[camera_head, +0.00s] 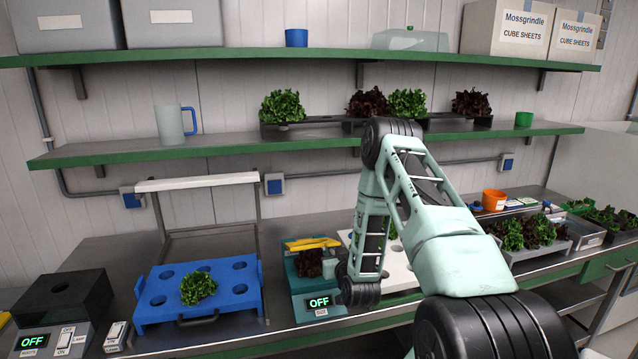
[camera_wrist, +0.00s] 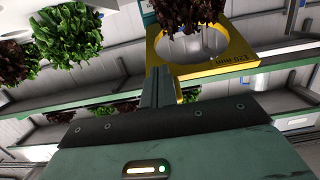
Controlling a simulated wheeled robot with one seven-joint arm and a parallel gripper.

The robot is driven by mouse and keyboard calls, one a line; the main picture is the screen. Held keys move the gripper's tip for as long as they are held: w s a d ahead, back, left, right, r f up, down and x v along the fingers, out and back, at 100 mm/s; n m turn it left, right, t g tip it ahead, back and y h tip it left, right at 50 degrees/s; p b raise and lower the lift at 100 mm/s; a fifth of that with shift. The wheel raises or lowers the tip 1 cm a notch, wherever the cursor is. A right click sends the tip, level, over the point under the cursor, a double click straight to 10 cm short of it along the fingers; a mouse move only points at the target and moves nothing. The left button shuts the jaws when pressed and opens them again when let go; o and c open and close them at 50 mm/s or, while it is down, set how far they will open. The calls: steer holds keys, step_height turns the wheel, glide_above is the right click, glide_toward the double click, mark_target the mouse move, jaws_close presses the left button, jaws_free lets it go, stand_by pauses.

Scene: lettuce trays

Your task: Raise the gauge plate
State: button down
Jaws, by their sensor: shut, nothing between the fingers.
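The gauge plate (camera_wrist: 240,52) is yellow, marked "120 mm", with a large round hole, in the wrist view. In the head view the yellow plate (camera_head: 312,244) lies at the back of the teal sizing device (camera_head: 305,301), whose display reads OFF. A dark red lettuce (camera_head: 310,264) is in front of the plate there; it also shows at the top of the wrist view (camera_wrist: 190,12). My gripper (camera_wrist: 160,80) is shut and empty, its fingertips at the plate's edge in that view. I cannot tell whether they touch. My arm hides much of the gripper in the head view.
A blue tray (camera_head: 150,313) with holes holds one green lettuce at left. A black scale-like box (camera_head: 62,300) stands further left. A white holed board (camera_head: 398,277) lies behind my arm. A planted tray (camera_head: 540,250) is at right, and a green-edged shelf (camera_head: 230,151) runs above.

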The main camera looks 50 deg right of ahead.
steer(key=w+d+r+p, duration=0.1)
steer(key=r, duration=0.2)
steer(key=w+d+r+p, duration=0.1)
steer(key=w+r+p, duration=0.1)
steer(key=r, duration=0.1)
steer(key=w+d+r+p, duration=0.1)
steer(key=w+r, duration=0.1)
steer(key=shift+d+r, duration=0.1)
steer(key=shift+r, duration=0.3)
steer(key=w+d+r+b, duration=0.3)
steer(key=w+d, duration=0.3)
steer(key=w, duration=0.3)
steer(key=shift+w+r, duration=0.35)
steer(key=shift+r, duration=0.45)
steer(key=shift+a, duration=0.1)
steer(key=f+b+v, duration=0.1)
steer(key=v, duration=0.5)
steer(key=shift+s+f, duration=0.25)
steer(key=shift+s, duration=0.05)
steer(key=shift+a, duration=0.15)
